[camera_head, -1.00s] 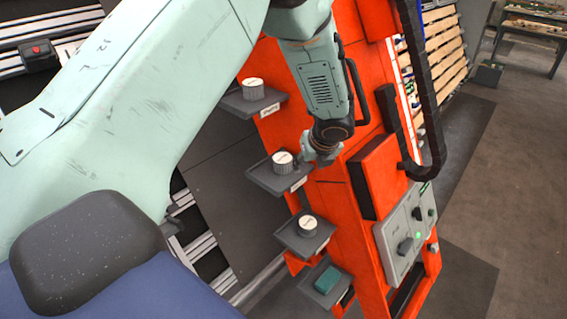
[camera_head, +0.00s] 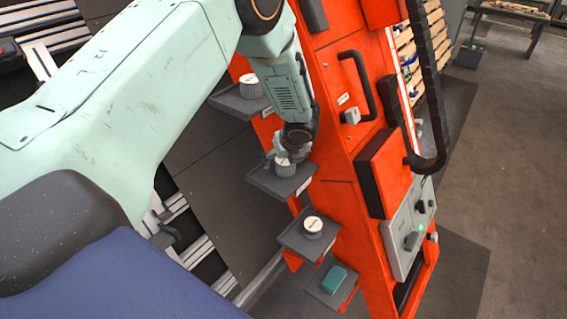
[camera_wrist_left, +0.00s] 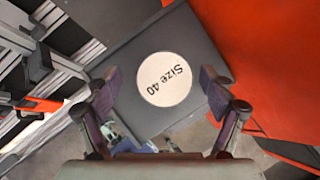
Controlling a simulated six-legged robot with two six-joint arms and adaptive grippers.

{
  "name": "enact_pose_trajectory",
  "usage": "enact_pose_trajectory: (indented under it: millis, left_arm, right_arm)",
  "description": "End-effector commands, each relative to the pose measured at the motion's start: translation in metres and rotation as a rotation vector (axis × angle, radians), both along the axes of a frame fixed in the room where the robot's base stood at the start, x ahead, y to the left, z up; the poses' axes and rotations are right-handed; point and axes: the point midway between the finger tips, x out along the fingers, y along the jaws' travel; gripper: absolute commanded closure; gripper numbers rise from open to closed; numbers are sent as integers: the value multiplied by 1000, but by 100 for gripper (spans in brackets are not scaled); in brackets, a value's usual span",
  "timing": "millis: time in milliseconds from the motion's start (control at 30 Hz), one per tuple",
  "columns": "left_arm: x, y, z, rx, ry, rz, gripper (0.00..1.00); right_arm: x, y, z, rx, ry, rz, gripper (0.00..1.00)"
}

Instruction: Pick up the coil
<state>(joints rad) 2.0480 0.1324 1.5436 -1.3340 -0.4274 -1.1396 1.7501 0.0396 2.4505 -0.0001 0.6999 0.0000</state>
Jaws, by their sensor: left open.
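A white coil (camera_head: 285,167) stands upright on a grey shelf (camera_head: 268,182) on the side of the orange gantry. Its round top, marked "Size 40", shows in the left wrist view (camera_wrist_left: 164,79). My left gripper (camera_head: 283,153) is just above this coil and partly hides it. In the left wrist view, the open fingers stand on either side of the coil's top, with gaps between them and it. Similar coils sit on the shelf above (camera_head: 251,86) and the shelf below (camera_head: 313,227). My right gripper is not in view.
A teal block (camera_head: 334,280) lies on the lowest shelf. The orange gantry (camera_head: 340,195) rises close to the right of my gripper, with a black handle (camera_head: 366,85) and a grey control panel (camera_head: 405,232) with a green light. Open floor lies farther right.

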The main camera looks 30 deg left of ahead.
Motion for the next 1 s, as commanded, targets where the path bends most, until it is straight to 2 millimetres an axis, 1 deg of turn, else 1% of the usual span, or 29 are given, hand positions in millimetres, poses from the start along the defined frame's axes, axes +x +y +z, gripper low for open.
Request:
enact_pose_trajectory:
  millis: [100,333,367,1000]
  left_arm:
    - [2,1,-7,0,0,-1,18]
    - [2,0,-7,1,0,-1,18]
    - [2,0,-8,0,0,-1,19]
    - [3,4,-8,0,1,0,74]
  right_arm:
    - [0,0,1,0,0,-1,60]
    - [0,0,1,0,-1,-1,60]
    - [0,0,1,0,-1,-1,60]
    - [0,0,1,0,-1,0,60]
